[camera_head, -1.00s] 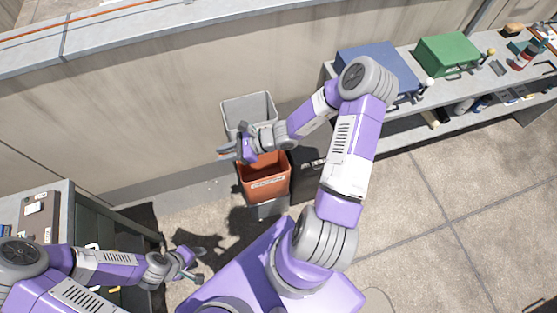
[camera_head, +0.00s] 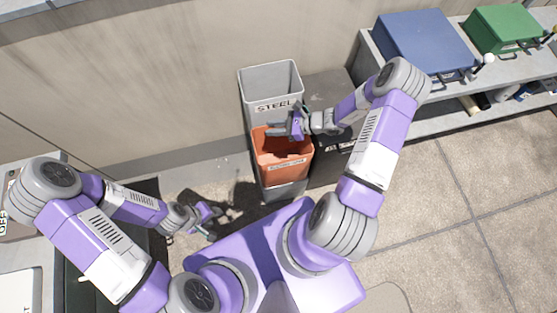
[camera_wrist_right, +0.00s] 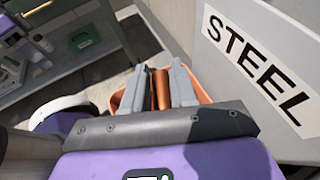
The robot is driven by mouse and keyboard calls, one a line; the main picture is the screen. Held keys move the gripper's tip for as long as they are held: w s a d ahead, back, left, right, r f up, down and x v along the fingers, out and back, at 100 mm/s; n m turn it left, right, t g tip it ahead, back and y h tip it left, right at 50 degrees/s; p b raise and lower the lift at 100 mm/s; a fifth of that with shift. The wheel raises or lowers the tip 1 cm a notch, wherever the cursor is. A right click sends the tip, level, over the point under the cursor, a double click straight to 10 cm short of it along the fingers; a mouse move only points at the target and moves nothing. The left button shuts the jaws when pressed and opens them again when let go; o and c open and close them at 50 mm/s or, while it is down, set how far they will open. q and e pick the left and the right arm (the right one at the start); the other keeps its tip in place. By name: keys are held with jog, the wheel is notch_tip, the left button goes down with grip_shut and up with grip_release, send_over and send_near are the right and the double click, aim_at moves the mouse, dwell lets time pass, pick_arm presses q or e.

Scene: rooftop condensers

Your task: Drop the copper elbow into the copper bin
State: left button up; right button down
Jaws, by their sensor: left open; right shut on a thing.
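My left gripper (camera_head: 208,220) is open and empty, low at the left.
The grey bin marked STEEL (camera_head: 270,76) stands behind the orange bin. A black bin (camera_head: 331,166) stands to the right. A bench with a blue case (camera_head: 425,42) and a green case (camera_head: 503,28) is at the right. Open floor lies at the lower right.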

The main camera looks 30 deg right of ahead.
notch_tip(320, 180, down, 6)
jog(key=b, duration=0.4)
jog(key=shift+b, duration=0.4)
jog(key=c, duration=0.8)
grip_release()
jog(key=p+v, duration=0.2)
jog(key=v, duration=0.5)
jog(key=shift+s+d+r, duration=0.1)
jog(key=shift+s+d, duration=0.1)
jog(key=shift+p, duration=0.3)
